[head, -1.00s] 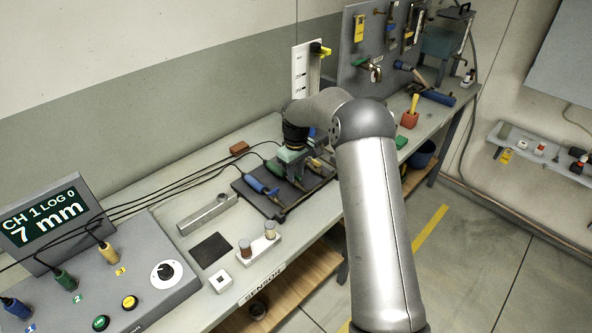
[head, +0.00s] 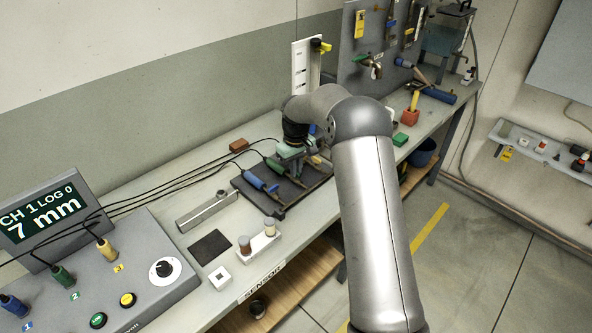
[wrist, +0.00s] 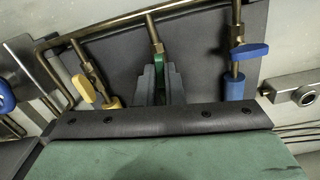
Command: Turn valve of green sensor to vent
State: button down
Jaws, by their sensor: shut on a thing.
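The green sensor (head: 273,164) lies on the dark mat (head: 246,196) between the blue sensor (head: 255,182) and the yellow one. In the wrist view, my gripper (wrist: 161,76) is shut around a green part, seemingly the green valve handle (wrist: 160,59), below a brass fitting (wrist: 153,36). The fingers and palm hide most of the green sensor's body. The blue sensor (wrist: 235,88) has its blue handle (wrist: 249,52) pointing sideways to the right. The yellow sensor (wrist: 113,102) has its yellow handle (wrist: 83,89) tilted to the left.
Cables run from the sensors to the control box (head: 130,270) at the left, whose display (head: 43,215) reads 7 mm. A metal block (head: 206,211) and a small stand (head: 258,243) are left of and in front of the mat. A white scale board (head: 306,67) stands behind.

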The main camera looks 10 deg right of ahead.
jog(key=m+b, duration=0.2)
jog(key=m, duration=0.2)
jog(key=shift+f, duration=0.1)
jog(key=m+b, duration=0.1)
jog(key=m, duration=0.8)
jog(key=shift+m, duration=2.1)
jog(key=c, duration=1.5)
grip_release()
jog(key=shift+c, duration=0.2)
jog(key=shift+r, duration=0.2)
